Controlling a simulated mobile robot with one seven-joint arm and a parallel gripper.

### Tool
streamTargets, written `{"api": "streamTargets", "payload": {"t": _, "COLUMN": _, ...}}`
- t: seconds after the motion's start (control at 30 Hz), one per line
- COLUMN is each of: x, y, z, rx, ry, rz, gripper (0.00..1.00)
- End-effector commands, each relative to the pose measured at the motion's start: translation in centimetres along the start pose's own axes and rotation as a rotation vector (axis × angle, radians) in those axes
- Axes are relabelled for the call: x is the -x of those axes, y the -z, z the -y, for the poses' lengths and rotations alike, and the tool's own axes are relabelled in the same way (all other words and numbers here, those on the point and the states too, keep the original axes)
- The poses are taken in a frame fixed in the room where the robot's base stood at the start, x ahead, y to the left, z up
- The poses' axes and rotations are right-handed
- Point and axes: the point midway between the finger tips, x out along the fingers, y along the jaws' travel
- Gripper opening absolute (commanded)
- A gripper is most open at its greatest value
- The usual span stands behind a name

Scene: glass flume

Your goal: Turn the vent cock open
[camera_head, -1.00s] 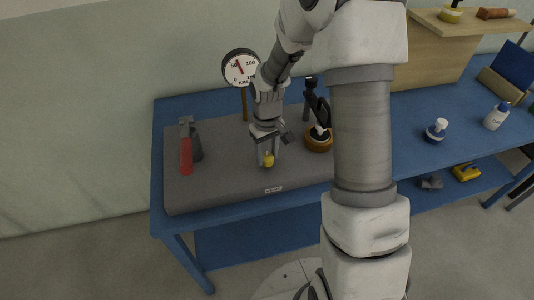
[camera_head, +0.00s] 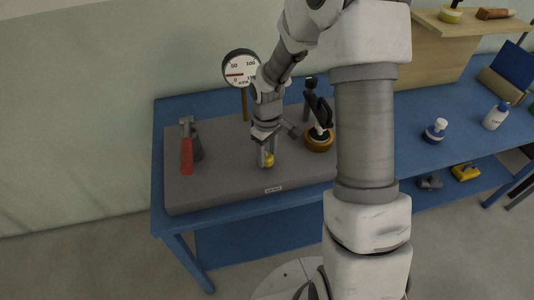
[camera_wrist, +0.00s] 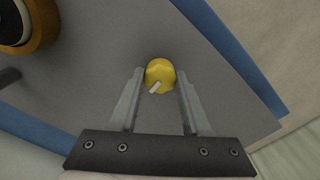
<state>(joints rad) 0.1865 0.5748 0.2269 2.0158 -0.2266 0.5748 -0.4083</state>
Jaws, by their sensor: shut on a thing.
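The vent cock is a small yellow knob with a pale pointer mark, standing near the front of the grey base plate (camera_head: 225,180). The yellow vent cock (camera_wrist: 160,73) lies between the fingertips in the wrist view. In the head view the vent cock (camera_head: 269,161) is partly hidden by a finger. My gripper (camera_head: 266,157) reaches down from above and is shut on the knob; it also shows in the wrist view (camera_wrist: 160,88). The pointer mark slants toward the lower left in the wrist view. The round gauge (camera_head: 240,68) behind has its red needle pointing left, near horizontal.
A red-handled lever (camera_head: 187,156) stands left on the plate. A black-handled device on an orange round base (camera_head: 319,143) stands close right of my gripper. The blue bench (camera_head: 405,150) continues right, with a small bottle (camera_head: 436,130) and a white bottle (camera_head: 496,116).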

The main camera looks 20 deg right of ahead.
Motion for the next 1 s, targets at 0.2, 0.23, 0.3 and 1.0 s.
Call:
{"api": "streamTargets", "payload": {"t": 0.2, "x": 0.1, "y": 0.1, "z": -0.1, "rx": 0.001, "ry": -0.002, "rz": -0.002, "gripper": 0.65}}
{"api": "streamTargets", "payload": {"t": 0.23, "x": 0.1, "y": 0.1, "z": 0.0, "rx": 0.001, "ry": -0.002, "rz": -0.001, "gripper": 0.71}}
{"api": "streamTargets", "payload": {"t": 0.3, "x": 0.1, "y": 0.1, "z": 0.0, "rx": 0.001, "ry": -0.001, "rz": -0.001, "gripper": 0.77}}
{"api": "streamTargets", "payload": {"t": 1.0, "x": 7.8, "y": 0.1, "z": -0.1, "rx": -0.002, "ry": -0.005, "rz": -0.005, "gripper": 0.77}}
